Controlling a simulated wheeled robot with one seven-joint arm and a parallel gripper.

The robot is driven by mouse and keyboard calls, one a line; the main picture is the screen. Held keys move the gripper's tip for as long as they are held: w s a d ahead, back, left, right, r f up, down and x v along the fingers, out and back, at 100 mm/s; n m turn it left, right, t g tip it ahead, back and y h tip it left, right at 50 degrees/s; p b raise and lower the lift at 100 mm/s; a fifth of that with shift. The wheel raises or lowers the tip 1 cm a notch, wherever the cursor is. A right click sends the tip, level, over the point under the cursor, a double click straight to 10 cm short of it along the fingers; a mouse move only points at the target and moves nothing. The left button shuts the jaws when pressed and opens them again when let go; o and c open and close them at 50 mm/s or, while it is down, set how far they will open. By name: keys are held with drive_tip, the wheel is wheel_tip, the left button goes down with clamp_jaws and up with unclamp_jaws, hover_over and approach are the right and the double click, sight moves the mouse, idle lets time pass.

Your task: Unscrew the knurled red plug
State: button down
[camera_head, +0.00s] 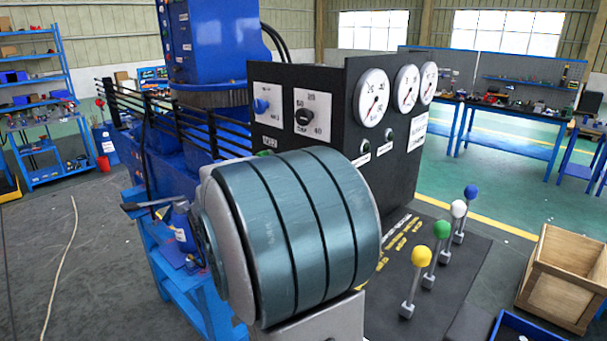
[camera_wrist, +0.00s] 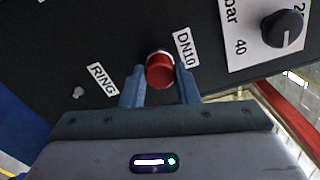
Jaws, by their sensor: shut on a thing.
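The knurled red plug (camera_wrist: 160,71) sits on the black panel in the wrist view, with a pale metal collar just behind it. Labels "DN10" (camera_wrist: 184,48) and "RING" (camera_wrist: 103,79) are on either side of it. My gripper (camera_wrist: 160,82) has its two blue-grey fingers around the plug, one on each side, shut on it. In the head view my own arm covers the lower part of the panel, and the plug and fingertips are hidden there.
A black knob (camera_wrist: 282,27) with a bar scale is close by on the panel. The console (camera_head: 352,155) has gauges and levers with coloured balls, including a yellow one (camera_head: 421,256). A wooden crate (camera_head: 566,270) stands at right.

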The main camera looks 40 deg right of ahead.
drive_tip(key=shift+f, duration=0.1)
drive_tip(key=n, duration=0.5)
drive_tip(key=c, duration=1)
unclamp_jaws()
drive_tip(key=shift+a, duration=0.1)
drive_tip(key=shift+c, duration=0.9)
